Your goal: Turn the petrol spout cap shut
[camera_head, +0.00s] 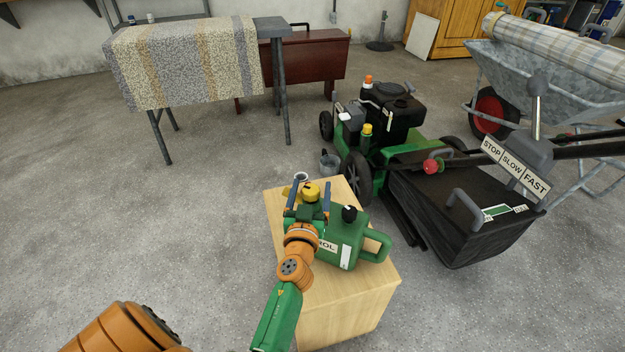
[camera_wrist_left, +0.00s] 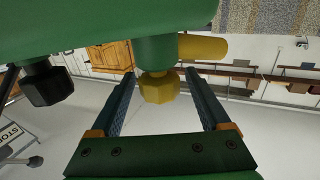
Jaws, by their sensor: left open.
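The green petrol can (camera_head: 343,238) stands on a wooden box, with its handle to the right. A yellow cap (camera_head: 311,189) tops its spout neck, and a black cap (camera_head: 349,213) sits on the body. My left gripper (camera_head: 308,196) is open, with one blue finger on each side of the yellow cap. In the left wrist view, which shows the can upside down, the yellow faceted cap (camera_wrist_left: 159,88) lies between the open fingers, with gaps on both sides. A yellow spout (camera_wrist_left: 204,47) sticks out beside the neck. My right gripper is not in view.
The wooden box (camera_head: 350,305) has little free top around the can. A green lawn mower (camera_head: 395,155) with a black grass bag (camera_head: 440,215) stands close behind and right. The floor to the left is clear.

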